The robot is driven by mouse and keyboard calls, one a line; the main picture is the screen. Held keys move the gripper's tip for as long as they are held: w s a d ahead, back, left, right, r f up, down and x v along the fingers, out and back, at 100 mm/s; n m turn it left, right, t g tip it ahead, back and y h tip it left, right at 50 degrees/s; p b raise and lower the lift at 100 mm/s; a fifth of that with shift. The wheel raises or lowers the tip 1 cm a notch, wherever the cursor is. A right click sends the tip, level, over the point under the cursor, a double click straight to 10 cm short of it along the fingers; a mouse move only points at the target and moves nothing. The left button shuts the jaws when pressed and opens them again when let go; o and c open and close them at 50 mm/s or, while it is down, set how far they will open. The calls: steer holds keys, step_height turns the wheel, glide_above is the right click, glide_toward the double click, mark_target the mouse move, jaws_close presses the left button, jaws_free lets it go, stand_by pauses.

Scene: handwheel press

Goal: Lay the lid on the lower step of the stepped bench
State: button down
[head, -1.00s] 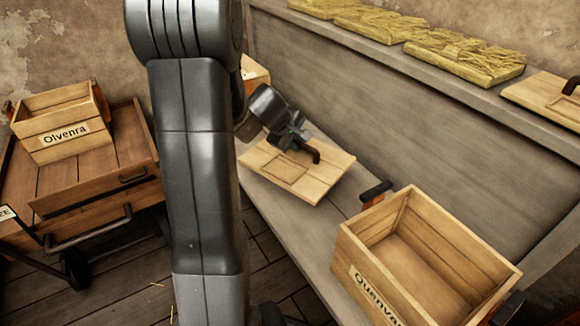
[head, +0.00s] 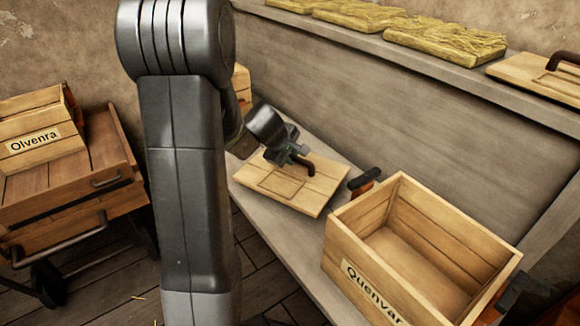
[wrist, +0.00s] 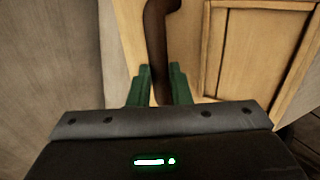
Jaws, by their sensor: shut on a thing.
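The lid (head: 318,187) is a flat, pale wooden panel with a dark bar handle (head: 309,168) and a square frame on its top. It lies about level at the lower step (head: 262,222) of the grey stepped bench, left of the crate. I cannot tell whether its underside touches the step. My gripper (head: 298,158) is shut on the lid's handle. In the wrist view, the green fingers of my gripper (wrist: 160,72) stand on both sides of the dark handle (wrist: 157,35), with the lid (wrist: 192,60) beneath.
A crate labelled Quenvar (head: 415,290) with dark handles stands close right of the lid. The upper step (head: 360,45) holds straw bundles (head: 445,38) and another handled lid (head: 530,78). A cart (head: 75,190) with the Olvenra crate (head: 40,130) stands at left.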

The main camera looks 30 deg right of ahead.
mark_target(293, 167)
step_height(293, 167, down, 3)
steer(key=shift+r+b, duration=0.1)
steer(key=shift+b, duration=0.65)
steer(key=c, duration=1.8)
jaws_free()
steer(key=o, duration=0.5)
steer(key=shift+c, duration=0.2)
steer(key=shift+a+r, duration=0.1)
steer(key=shift+r, duration=0.15)
steer(key=p+v, duration=0.5)
steer(key=v, duration=0.6)
steer(key=shift+a+r, duration=0.15)
steer(key=shift+a, duration=0.05)
